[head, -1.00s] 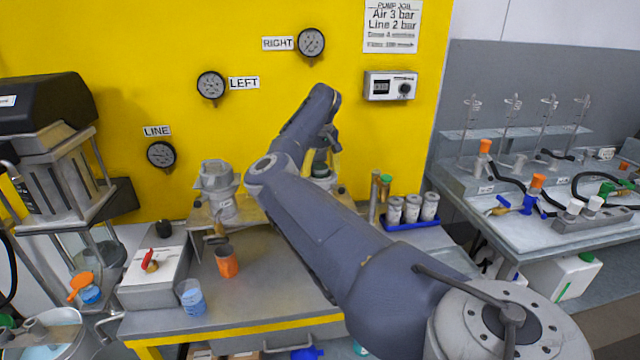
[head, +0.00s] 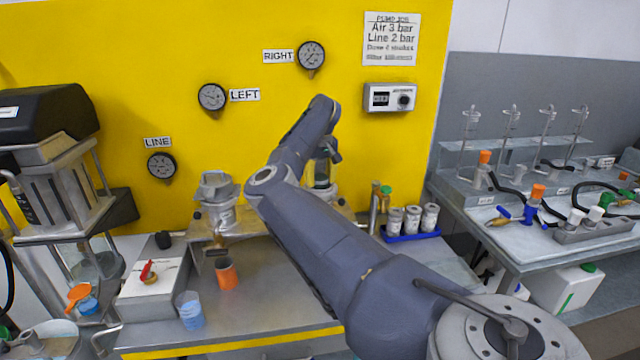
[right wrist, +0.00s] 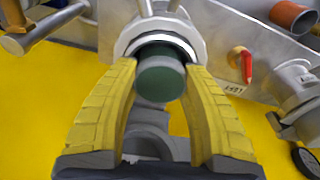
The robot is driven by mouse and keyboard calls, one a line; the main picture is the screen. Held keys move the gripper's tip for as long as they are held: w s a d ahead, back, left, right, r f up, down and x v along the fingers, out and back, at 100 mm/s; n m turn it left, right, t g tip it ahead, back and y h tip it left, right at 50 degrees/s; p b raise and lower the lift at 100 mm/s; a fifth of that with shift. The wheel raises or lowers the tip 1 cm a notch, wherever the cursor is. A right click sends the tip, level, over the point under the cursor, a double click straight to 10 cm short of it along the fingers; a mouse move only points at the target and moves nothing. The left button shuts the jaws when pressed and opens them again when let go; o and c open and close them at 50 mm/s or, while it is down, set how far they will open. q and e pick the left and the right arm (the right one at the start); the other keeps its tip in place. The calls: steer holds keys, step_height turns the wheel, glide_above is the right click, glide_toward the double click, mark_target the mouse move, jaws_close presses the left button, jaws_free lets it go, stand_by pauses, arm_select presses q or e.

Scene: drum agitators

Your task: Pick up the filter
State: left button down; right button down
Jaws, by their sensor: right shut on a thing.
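My right gripper (right wrist: 162,66) has two yellow ribbed fingers, shut on either side of a cylinder with a dark green end that I take to be the filter (right wrist: 160,83). A pale metal ring surrounds its far part in the right wrist view. In the head view, a greenish clear body, likely the same filter (head: 321,174), shows beyond my right forearm near the yellow wall. The fingers are mostly hidden there by the arm. I cannot tell whether the filter is clear of its mount. My left gripper is not in view.
A grey metal pump (head: 217,198) stands left of my right arm. An orange cup (head: 227,274), a blue cup (head: 190,312) and a box with a red lever (head: 148,273) are on the bench. A blue tray (head: 412,237) holds white-topped jars to the right.

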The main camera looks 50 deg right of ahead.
step_height(320, 180, up, 20)
steer(key=shift+f, duration=0.15)
stand_by(0.6)
stand_by(0.5)
